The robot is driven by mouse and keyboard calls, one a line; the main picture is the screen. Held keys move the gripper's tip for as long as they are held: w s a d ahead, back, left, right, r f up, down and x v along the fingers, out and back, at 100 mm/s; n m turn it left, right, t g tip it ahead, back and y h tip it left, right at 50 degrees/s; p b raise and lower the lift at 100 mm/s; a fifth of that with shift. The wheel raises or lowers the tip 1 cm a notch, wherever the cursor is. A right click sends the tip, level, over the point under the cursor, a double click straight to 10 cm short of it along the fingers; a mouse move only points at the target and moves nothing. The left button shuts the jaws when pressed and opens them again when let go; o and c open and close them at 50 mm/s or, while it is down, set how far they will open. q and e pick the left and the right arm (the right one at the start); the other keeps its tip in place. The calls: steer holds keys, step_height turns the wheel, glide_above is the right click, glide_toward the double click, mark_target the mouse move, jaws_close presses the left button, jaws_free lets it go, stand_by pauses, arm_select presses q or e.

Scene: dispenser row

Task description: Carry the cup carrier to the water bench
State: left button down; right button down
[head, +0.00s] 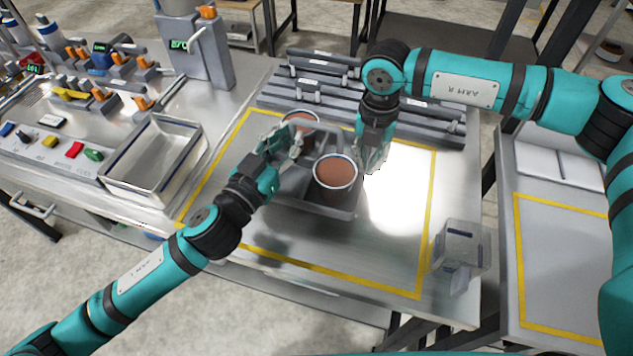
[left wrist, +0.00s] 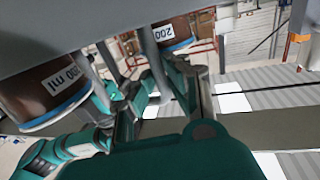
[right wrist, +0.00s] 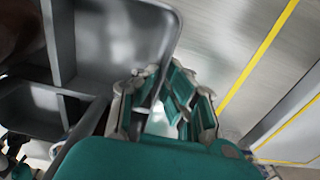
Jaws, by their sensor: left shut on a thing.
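The grey cup carrier (head: 318,207) is over the yellow-outlined area of the metal bench; I cannot tell whether it touches the bench. It holds two cups of brown liquid, a near cup (head: 335,177) and a far cup (head: 301,119). Blue-banded volume labels show on a cup (left wrist: 45,85) in the left wrist view. My left gripper (head: 284,148) is shut on the carrier at its left side; its hold is partly hidden. My right gripper (head: 374,158) is at the carrier's right side, fingers apart. The right wrist view shows empty carrier compartments (right wrist: 125,40) beside those fingers (right wrist: 162,110).
A steel basin (head: 150,165) and a row of dispensers (head: 95,70) stand at the left. Grey slotted racks (head: 315,85) lie behind the carrier. A clear block-like container (head: 458,250) stands at the right bench corner. Another yellow-outlined bench (head: 560,250) is at the right, across a gap.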

mark_target(288, 174)
arm_select(q)
steer(key=shift+w+f, duration=0.1)
arm_select(e)
steer(key=shift+w+f, duration=0.1)
